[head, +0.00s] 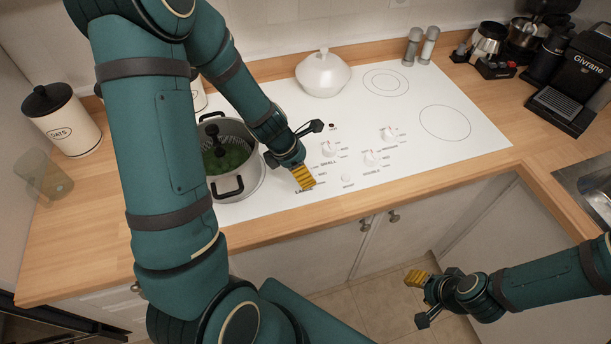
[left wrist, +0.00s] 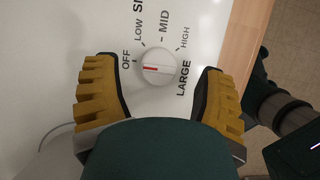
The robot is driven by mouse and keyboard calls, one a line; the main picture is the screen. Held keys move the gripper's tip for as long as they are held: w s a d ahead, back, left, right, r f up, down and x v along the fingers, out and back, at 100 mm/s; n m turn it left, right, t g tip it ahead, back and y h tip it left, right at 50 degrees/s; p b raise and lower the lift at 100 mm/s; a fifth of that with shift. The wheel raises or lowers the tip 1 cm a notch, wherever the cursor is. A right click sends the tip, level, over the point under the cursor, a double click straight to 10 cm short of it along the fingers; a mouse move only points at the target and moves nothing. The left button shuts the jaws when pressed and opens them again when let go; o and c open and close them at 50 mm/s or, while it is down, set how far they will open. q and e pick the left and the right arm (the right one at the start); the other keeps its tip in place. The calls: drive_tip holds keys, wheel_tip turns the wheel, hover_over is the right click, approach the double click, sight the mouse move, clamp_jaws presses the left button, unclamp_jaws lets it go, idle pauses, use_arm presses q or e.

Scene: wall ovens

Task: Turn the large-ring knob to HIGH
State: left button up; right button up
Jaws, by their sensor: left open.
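The large-ring knob (left wrist: 160,74) is white and round, with a red mark on its face. It shows in the left wrist view beside the label LARGE. The red mark points left, toward OFF; LOW, MID and HIGH run round the dial. My left gripper (left wrist: 159,65) is open, with one yellow finger on each side of the knob and visible gaps between. In the head view my left gripper (head: 310,152) is over the cooktop's front left and hides this knob. My right gripper (head: 420,299) hangs empty over the floor, its fingers apart.
Other white knobs (head: 373,158) stand just right of my left gripper on the white cooktop (head: 420,165). A pot (head: 247,181) with green contents stands close at its left. A white lidded pot (head: 323,74) stands at the back. The cooktop's right side is clear.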

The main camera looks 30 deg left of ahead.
use_arm(q)
drive_tip(key=shift+x, duration=0.95)
drive_tip(key=shift+w, duration=0.1)
drive_tip(key=c, duration=1.2)
